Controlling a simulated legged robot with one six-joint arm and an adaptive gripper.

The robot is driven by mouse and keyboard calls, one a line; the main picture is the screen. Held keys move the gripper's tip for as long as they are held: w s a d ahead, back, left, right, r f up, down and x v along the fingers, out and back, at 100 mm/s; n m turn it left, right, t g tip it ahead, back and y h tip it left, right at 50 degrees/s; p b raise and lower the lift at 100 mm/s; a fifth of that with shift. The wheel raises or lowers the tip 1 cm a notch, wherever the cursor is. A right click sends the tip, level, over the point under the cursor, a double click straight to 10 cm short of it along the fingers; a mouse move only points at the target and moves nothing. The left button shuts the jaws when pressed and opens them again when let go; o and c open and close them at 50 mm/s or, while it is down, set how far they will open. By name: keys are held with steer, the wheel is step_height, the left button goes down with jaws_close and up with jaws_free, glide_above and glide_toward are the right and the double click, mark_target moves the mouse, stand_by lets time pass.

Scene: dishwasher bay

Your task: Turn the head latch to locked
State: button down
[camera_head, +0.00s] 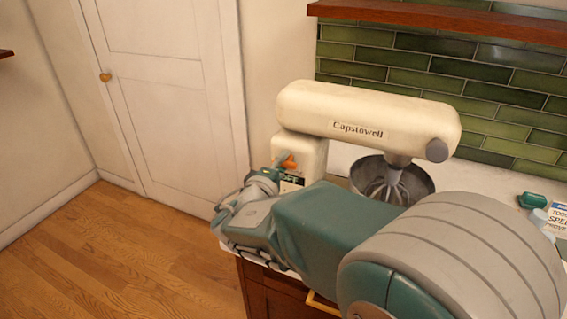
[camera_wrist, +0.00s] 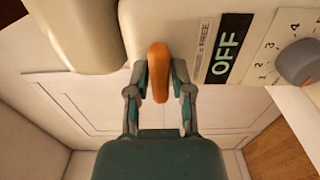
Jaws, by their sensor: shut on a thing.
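The cream stand mixer (camera_head: 365,112), marked "Capstowell", stands on the counter with its head level over a metal bowl (camera_head: 418,176). The orange head latch (camera_head: 289,161) is on the side of its column, partly behind my arm in the head view. In the wrist view the latch (camera_wrist: 158,72) points lengthwise down the picture, between my fingers. My gripper (camera_wrist: 158,92) is shut on the latch, one finger on each side. A label beside it reads "= FREE", with the rest unclear.
A dark "OFF" display (camera_wrist: 229,48) and a grey speed dial (camera_wrist: 301,62) sit right of the latch in the wrist view. A green item (camera_head: 531,200) and a printed card (camera_head: 558,218) lie at the counter's right. A white door (camera_head: 165,90) and open wooden floor (camera_head: 130,255) are at left.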

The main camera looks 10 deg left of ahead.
steer(key=shift+a+f, duration=0.1)
steer(key=c, duration=0.6)
jaws_free()
steer(key=shift+o, duration=0.5)
steer(key=shift+a, duration=0.25)
steer(key=shift+d, duration=0.1)
steer(key=shift+s, duration=0.3)
steer(key=v, duration=1.1)
steer(key=shift+a, duration=0.3)
